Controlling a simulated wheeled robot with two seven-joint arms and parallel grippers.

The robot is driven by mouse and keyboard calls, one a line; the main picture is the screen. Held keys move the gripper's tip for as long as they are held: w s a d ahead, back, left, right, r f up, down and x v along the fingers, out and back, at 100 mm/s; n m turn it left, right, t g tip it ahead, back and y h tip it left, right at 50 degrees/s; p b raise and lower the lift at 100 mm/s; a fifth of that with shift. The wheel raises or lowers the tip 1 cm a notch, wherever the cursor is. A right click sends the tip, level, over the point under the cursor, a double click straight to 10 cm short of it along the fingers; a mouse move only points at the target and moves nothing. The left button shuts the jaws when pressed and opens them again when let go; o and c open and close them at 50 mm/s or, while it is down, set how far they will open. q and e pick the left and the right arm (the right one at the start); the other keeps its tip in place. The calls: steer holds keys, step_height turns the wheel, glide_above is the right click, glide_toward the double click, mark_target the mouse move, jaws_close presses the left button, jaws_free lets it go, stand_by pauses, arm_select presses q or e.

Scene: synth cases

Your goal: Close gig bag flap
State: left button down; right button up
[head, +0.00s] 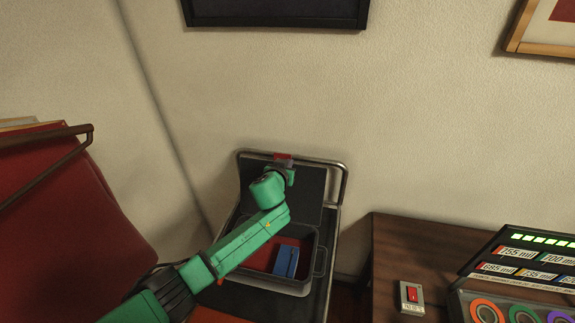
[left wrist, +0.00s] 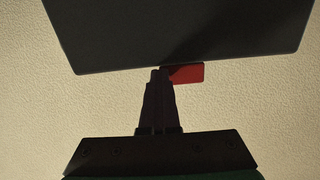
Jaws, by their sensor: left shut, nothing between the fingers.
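The gig bag (head: 320,250) is a dark, box-like case with a red inside, standing open. Its dark flap (head: 312,190) stands raised at the back, towards the wall; it also fills the top of the left wrist view (left wrist: 180,30). A red tab (head: 283,156) sits at the flap's upper edge and shows beside my fingertips in the left wrist view (left wrist: 188,73). My left gripper (head: 290,175) is shut and empty, its tips at the flap's edge by the tab. I cannot tell whether they touch it. My arm hides part of the bag. My right gripper is out of view.
A blue item (head: 286,261) lies inside the bag. The bag rests on a dark seat with a metal tube frame (head: 344,180). A red chair (head: 60,220) is at left. A brown table (head: 400,250) at right holds a switch box (head: 412,297) and a lit display rack (head: 520,265).

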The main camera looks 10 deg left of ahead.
arm_select(q)
steer(key=shift+s+a, duration=0.1)
steer(key=shift+a, duration=0.3)
steer(key=c, duration=0.6)
jaws_free()
steer(key=shift+c, duration=0.2)
steer(key=o, duration=0.6)
steer(key=shift+a+f, duration=0.15)
steer(key=shift+a, duration=0.1)
steer(key=shift+o, duration=0.2)
steer(key=shift+d, duration=0.3)
